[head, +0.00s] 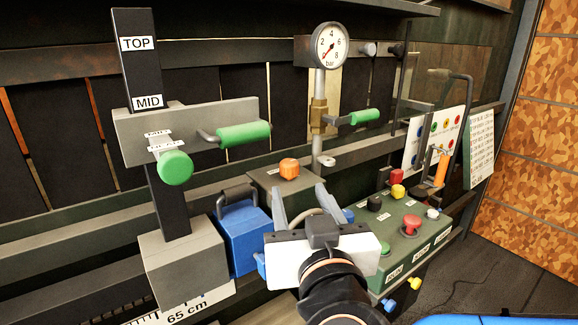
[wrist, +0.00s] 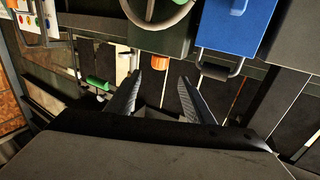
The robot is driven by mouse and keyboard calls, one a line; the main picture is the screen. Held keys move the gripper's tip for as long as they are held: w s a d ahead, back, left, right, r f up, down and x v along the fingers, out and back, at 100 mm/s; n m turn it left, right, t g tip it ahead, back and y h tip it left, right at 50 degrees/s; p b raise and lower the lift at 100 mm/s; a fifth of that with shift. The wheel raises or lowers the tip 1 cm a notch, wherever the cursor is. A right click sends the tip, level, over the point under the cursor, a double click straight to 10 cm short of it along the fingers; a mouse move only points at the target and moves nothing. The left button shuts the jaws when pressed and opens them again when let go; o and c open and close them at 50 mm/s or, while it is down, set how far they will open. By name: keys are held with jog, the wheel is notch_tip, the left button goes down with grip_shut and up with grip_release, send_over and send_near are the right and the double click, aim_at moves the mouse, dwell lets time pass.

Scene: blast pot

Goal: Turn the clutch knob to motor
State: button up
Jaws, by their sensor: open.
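An orange knob (head: 289,167) stands on top of a dark green box (head: 262,180) left of centre in the head view; I cannot read its marks, so I cannot tell for certain that it is the clutch knob. It also shows in the wrist view (wrist: 160,62), between the lines of my fingers and near their tips. My gripper (head: 300,194) is open and empty in front of the box, its fingers pointing towards the wall. In the wrist view my fingertips (wrist: 160,80) are spread apart, and no contact with the knob shows.
A blue box (head: 243,235) with a dark handle stands left of my gripper. A control panel (head: 400,250) with coloured buttons lies right. A gauge (head: 330,45) on a pipe, a green-handled valve lever (head: 364,117) and a green-handled bar (head: 243,133) are above. An orange-gripped lever (head: 441,170) stands right.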

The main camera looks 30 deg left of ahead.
aim_at(291, 170)
jog(key=x, duration=1.2)
jog(key=shift+w+a, duration=0.1)
jog(key=shift+w, duration=0.1)
jog(key=shift+c, duration=0.3)
jog(key=c, duration=1)
